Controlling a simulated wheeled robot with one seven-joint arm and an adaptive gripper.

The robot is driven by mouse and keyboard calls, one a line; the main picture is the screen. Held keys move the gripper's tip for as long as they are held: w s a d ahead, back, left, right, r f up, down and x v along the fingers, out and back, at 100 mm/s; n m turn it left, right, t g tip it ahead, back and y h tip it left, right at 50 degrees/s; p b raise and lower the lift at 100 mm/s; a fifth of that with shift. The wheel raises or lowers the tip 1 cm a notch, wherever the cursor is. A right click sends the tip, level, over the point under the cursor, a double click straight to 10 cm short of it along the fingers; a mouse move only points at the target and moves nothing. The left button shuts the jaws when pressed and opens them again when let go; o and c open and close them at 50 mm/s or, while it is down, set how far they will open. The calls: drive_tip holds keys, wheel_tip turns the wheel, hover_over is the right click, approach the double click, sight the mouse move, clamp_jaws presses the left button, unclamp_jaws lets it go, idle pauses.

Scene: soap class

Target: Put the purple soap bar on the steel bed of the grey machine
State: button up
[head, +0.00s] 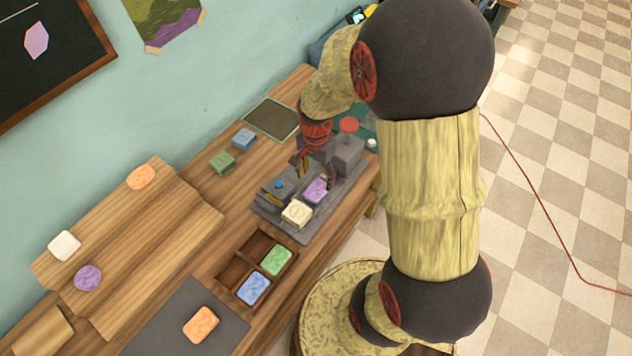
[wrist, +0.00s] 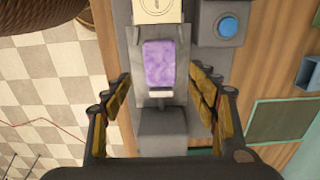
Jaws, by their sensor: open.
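The purple soap bar (wrist: 159,63) lies flat on the steel bed of the grey machine (wrist: 133,65) in the wrist view, between low grey side pieces. In the head view the bar (head: 317,190) sits just behind a cream stamped block (head: 297,213). Nothing is held. The bar's underside is hidden.
A blue button (wrist: 228,26) sits on a grey box beside the bed. A divided wooden tray (head: 228,275) holds green and blue soaps. A round purple soap (head: 88,277) lies on the wooden rack (head: 130,240). An orange soap (head: 201,325) lies on a dark mat.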

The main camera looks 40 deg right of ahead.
wheel_tip(320, 180, up, 6)
wheel_tip(320, 180, up, 11)
drive_tip(key=n+t, duration=0.2)
drive_tip(key=n, duration=0.3)
hover_over(316, 190)
drive_tip(key=s+a, duration=0.2)
drive_tip(key=a, duration=0.3)
drive_tip(key=s+a+r+n+t, duration=0.3)
drive_tip(key=s+a+r+n, duration=0.4)
drive_tip(key=s+r+n, duration=0.2)
drive_tip(key=shift+s+r+t+p, duration=0.3)
drive_tip(key=shift+s+r+p, duration=0.15)
drive_tip(key=shift+s+r, duration=0.15)
